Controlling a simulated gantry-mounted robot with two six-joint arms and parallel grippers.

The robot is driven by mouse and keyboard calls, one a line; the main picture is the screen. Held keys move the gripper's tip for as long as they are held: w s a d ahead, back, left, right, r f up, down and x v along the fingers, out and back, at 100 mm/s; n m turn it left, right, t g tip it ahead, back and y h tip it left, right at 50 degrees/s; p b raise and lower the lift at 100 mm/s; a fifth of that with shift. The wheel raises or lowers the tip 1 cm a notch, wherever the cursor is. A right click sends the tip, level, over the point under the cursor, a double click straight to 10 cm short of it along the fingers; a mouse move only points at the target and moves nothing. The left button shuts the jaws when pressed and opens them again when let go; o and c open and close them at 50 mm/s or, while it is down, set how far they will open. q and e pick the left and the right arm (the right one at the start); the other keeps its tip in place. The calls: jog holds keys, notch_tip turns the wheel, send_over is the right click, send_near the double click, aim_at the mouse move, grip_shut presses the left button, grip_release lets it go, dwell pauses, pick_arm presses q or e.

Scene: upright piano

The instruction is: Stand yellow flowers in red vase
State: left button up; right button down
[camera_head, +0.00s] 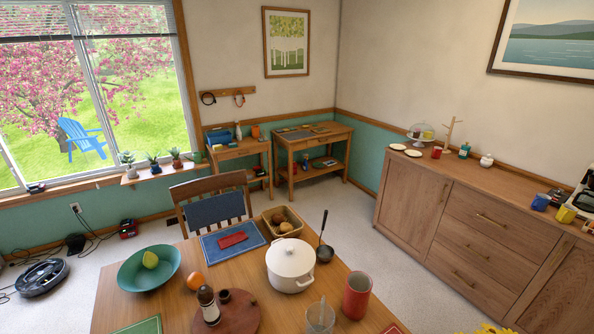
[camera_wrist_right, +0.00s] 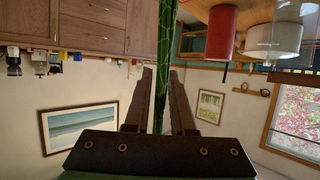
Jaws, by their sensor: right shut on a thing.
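The red vase (camera_head: 357,296) stands upright on the dining table near its right edge in the head view. It also shows upside down in the right wrist view (camera_wrist_right: 222,32). Yellow flowers (camera_head: 492,328) just peek in at the bottom right of the head view; most of them is cut off. My right gripper (camera_wrist_right: 160,78) is shut on their green stem (camera_wrist_right: 164,45), which runs between its fingers. The blooms are out of the wrist view. The stem is apart from the vase, to one side of it. My left gripper is in neither view.
On the table (camera_head: 345,271), a white pot (camera_head: 290,266) with a black ladle (camera_head: 324,251) stands behind the vase. A clear glass (camera_head: 320,318) stands close to its left. The sideboard (camera_head: 440,210) is at right.

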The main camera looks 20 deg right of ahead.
jog(key=w+a+r+n+t+y, duration=0.25)
jog(key=a+n+y, duration=0.2)
jog(key=a, duration=0.55)
jog(key=w+a+r+n+t+y, duration=0.15)
jog(key=w+a+n+y, duration=0.3)
jog(key=a, duration=0.65)
notch_tip(320, 180, up, 11)
jog(key=s+p, duration=0.2)
jog(key=p, duration=1.5)
jog(key=shift+s+d+p, duration=0.2)
jog(key=shift+s+p, duration=0.05)
jog(key=shift+p, duration=0.05)
jog(key=shift+f, duration=0.1)
